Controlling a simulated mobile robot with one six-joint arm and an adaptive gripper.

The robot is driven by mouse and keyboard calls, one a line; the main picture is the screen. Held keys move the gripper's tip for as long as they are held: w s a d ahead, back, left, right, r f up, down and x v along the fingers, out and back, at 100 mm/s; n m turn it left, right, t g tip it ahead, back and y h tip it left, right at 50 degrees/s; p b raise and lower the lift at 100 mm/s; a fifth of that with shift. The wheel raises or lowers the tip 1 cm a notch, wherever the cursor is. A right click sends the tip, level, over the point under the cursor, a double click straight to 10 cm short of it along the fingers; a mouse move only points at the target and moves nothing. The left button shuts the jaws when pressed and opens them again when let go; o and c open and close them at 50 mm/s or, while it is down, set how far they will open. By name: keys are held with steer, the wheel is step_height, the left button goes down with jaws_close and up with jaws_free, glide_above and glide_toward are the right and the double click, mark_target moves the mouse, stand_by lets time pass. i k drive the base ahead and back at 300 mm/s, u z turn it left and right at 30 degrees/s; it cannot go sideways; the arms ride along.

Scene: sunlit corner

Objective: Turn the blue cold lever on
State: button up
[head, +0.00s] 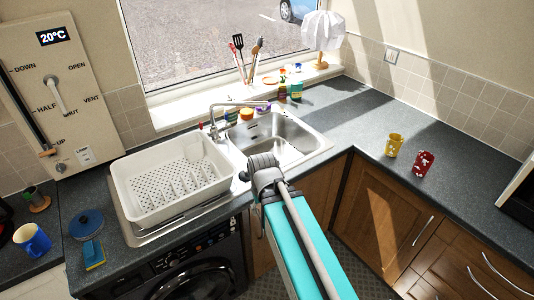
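A chrome tap (213,122) stands behind the sink (275,138), with its spout reaching right over the basin. A small red part shows at the left of the tap's base. I cannot make out the blue cold lever; it is too small or hidden among the items behind the tap. My arm, teal and grey, reaches up from the bottom of the picture. Its dark end with my gripper (262,162) is over the front edge of the sink, apart from the tap. The fingers cannot be told apart, so its opening is unclear.
A white dish rack (170,178) fills the drainer left of the tap. Bottles and jars (281,91) crowd the sill side behind the sink. A yellow cup (394,145) and a red cup (424,163) stand on the right worktop. A control panel (62,90) is at the left.

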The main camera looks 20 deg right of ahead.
mark_target(226, 128)
steer(key=k, duration=1.35)
steer(key=u, duration=0.1)
steer(key=i, duration=1.75)
steer(key=z, duration=0.65)
